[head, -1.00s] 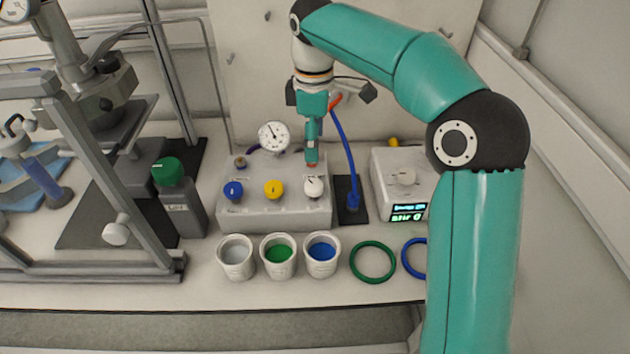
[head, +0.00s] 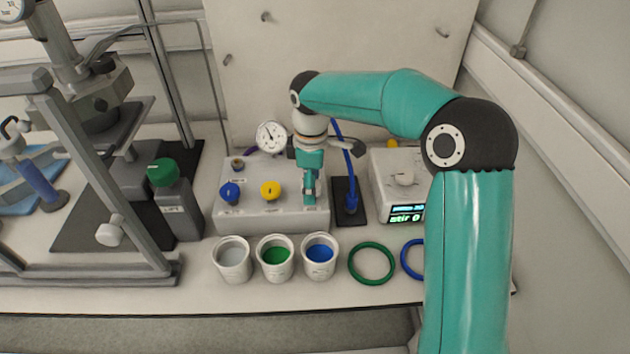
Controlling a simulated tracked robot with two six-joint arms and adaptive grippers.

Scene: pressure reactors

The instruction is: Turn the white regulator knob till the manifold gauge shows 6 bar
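The grey-white manifold box (head: 255,214) stands in the middle of the bench, with a blue knob (head: 229,193) and a yellow knob (head: 270,191) on its top. The round manifold gauge (head: 271,138) rises behind it; its dark needle is visible but too small to read. My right gripper (head: 309,197) points down at the right end of the box, where the white regulator knob sits. The gripper hides the knob. I cannot tell whether its fingers are closed on the knob or around it. My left gripper is out of view.
Cups of grey, green and blue contents (head: 319,257) stand in front of the box. A green ring (head: 371,263) lies to their right. A stirrer with a lit display (head: 405,214) stands right, a green-capped bottle (head: 177,205) left. A blue hose (head: 347,165) rises close beside the gripper.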

